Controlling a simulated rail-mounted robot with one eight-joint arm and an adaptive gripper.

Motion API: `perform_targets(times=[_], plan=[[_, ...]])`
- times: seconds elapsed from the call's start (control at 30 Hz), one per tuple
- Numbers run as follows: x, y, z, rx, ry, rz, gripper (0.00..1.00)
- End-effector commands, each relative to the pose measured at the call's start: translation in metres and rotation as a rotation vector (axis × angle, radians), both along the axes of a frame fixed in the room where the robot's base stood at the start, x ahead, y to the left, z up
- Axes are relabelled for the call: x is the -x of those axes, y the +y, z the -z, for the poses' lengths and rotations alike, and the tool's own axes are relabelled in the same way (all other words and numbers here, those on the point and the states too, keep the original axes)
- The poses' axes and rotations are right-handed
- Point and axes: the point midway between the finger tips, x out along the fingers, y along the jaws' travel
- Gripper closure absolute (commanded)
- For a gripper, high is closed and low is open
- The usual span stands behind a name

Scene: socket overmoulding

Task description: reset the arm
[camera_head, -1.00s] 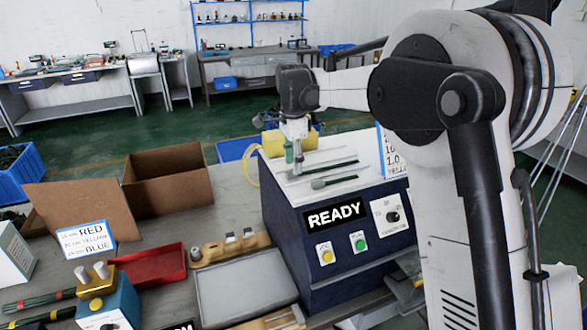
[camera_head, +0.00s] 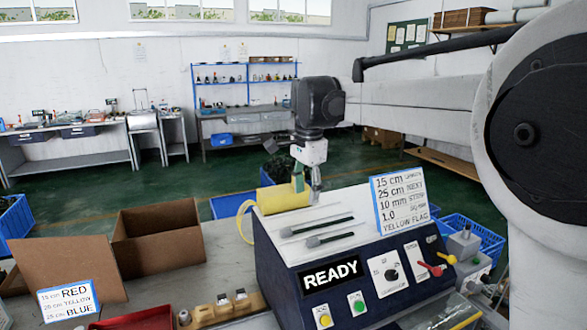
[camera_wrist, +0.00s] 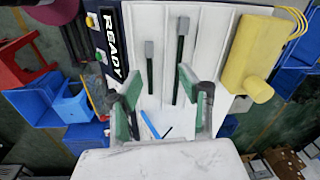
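My gripper (camera_head: 306,186) hangs pointing down from my arm, behind and above the top of the dark blue machine (camera_head: 345,255) in the head view. In the wrist view, my gripper (camera_wrist: 157,100) has its two green-padded fingers spread apart, with nothing held between them. The machine's white top carries two dark cables with grey ends (camera_wrist: 182,60), lying apart from the fingers. Its READY display (camera_head: 331,275) is lit.
An open cardboard box (camera_head: 155,238), a colour label (camera_head: 68,298) and a red tray (camera_head: 135,318) are at left.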

Motion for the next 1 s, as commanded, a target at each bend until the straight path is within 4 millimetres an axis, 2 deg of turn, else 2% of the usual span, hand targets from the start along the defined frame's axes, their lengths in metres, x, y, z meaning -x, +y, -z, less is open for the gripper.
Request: perform_targets(times=[0.03,0.27,0.47,0.77,1.0], plan=[[0.013,-0.011,-0.001,-0.001,-0.019,-0.03,0.62],[0.066,-0.05,-0.003,0.012,-0.11,-0.193,0.62],[0.116,-0.08,0.005,0.04,-0.188,-0.329,0.62],[0.194,-0.119,0.035,0.112,-0.303,-0.532,0.62],[0.255,-0.143,0.075,0.196,-0.386,-0.688,0.62]])
